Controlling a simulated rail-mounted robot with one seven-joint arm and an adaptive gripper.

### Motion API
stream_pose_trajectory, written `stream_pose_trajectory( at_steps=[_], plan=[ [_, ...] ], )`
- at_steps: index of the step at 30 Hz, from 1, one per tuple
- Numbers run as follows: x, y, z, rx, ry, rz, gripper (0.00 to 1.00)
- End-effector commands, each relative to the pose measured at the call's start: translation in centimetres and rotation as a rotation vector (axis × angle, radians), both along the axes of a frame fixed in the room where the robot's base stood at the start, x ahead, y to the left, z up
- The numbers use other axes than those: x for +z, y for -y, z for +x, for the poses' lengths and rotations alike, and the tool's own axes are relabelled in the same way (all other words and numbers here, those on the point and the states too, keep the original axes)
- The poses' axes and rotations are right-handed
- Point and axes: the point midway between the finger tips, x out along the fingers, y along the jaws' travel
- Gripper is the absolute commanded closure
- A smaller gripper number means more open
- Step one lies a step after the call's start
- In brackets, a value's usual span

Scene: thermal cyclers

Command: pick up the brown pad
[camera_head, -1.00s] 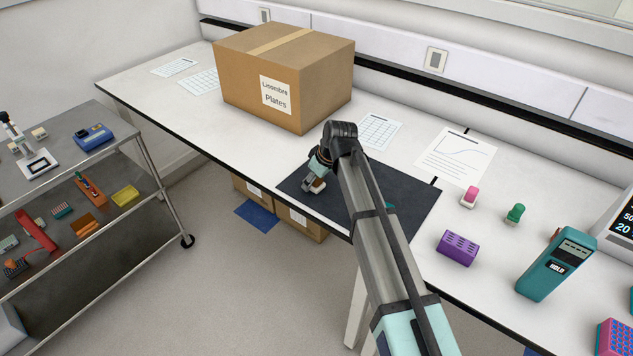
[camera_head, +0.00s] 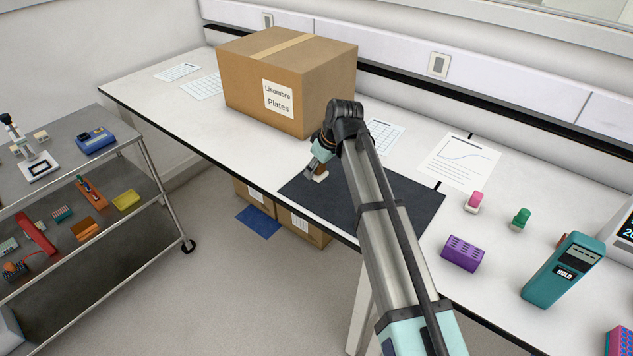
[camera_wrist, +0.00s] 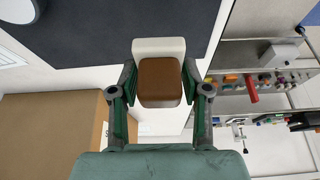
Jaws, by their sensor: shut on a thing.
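The brown pad (camera_wrist: 160,80) is a small rounded brown block with a white part behind it. My gripper (camera_wrist: 159,86) is shut on it, with one finger on each side in the wrist view. In the head view the pad (camera_head: 320,174) is small and partly hidden by my gripper (camera_head: 316,168). It appears to be just above the dark mat (camera_head: 410,205), near the mat's left end; the exact gap cannot be told.
A large cardboard box (camera_head: 280,85) stands close behind my gripper. Paper sheets lie beyond the mat. Right of it are a pink-topped item (camera_head: 474,201), a green one (camera_head: 521,218), a purple block (camera_head: 462,253) and a teal device (camera_head: 562,272). A cart (camera_head: 165,200) stands left.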

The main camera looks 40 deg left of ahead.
Motion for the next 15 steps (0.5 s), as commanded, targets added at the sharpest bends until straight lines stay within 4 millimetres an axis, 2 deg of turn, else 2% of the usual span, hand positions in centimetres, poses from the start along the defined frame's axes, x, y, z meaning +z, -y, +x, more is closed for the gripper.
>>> stream_pose_trajectory(
  at_steps=[3,9,15],
  plan=[
    [3.1,-0.2,0.2,0.001,0.003,0.003,0.87],
    [8.0,-0.2,0.2,0.000,0.002,0.003,0.87],
    [11.6,-0.1,0.1,0.001,0.001,0.001,0.87]
  ],
)
